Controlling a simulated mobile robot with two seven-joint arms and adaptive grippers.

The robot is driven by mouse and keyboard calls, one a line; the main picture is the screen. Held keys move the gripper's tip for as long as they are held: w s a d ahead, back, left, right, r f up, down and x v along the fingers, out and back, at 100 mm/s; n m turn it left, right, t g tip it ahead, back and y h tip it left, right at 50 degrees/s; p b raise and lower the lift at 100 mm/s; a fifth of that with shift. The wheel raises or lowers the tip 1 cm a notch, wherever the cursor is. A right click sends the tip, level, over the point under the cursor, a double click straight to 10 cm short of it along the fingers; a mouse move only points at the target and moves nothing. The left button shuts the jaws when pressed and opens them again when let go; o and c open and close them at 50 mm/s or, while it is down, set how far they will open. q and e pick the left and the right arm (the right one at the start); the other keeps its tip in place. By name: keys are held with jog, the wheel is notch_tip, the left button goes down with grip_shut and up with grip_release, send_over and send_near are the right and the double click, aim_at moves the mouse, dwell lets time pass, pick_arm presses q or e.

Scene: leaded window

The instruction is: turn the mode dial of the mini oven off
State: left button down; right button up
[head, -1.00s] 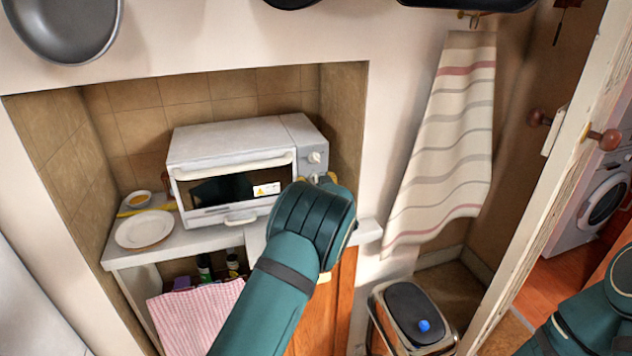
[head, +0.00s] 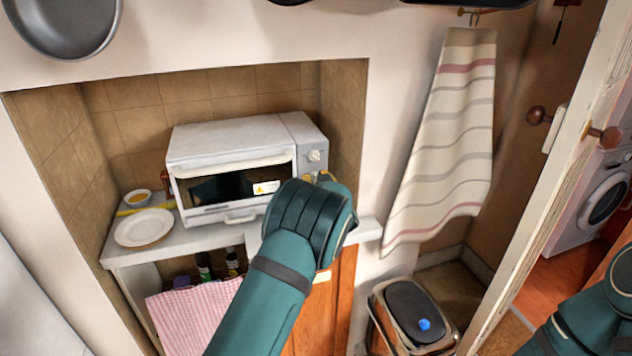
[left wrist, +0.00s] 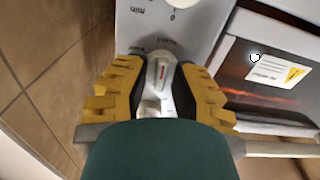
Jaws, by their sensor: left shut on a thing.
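The white mini oven (head: 235,145) stands in the tiled alcove, its door shut. One round dial (head: 314,155) shows high on its right-hand panel in the head view; the panel below is hidden by my left gripper (head: 325,178). In the left wrist view, the mode dial (left wrist: 162,72), white with a red pointer line, sits between the yellow fingers of my left gripper (left wrist: 160,85). The fingers are shut on it, one on each side. The small markings around it are too blurred to read fully. My right gripper is out of view.
A white plate (head: 144,228) and a small bowl (head: 138,198) are on the counter left of the oven. A striped towel (head: 445,140) hangs to the right above a bin (head: 410,312). The alcove's right wall (head: 343,130) is close beside the oven.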

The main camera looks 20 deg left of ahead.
pick_arm(q)
jog(key=shift+a+n+b, duration=0.1)
jog(key=shift+n+b, duration=0.2)
jog(key=shift+b, duration=0.05)
jog(key=n+b, duration=0.4)
jog(key=shift+a+b, duration=0.1)
jog(key=shift+b, duration=0.2)
jog(key=shift+n+b, duration=0.55)
jog(key=shift+n, duration=0.45)
jog(key=n, duration=0.2)
jog(key=shift+r+n+b, duration=0.15)
jog(key=shift+n+b, duration=0.15)
jog(key=shift+n, duration=0.1)
jog(key=n, duration=0.6)
jog(key=shift+a, duration=0.15)
jog(key=n, duration=0.7)
jog(key=shift+n, duration=0.3)
jog(key=n, duration=0.6)
jog(key=shift+f, duration=0.2)
jog(key=n, duration=0.6)
jog(key=shift+d+n, duration=0.2)
jog(key=shift+n, duration=0.1)
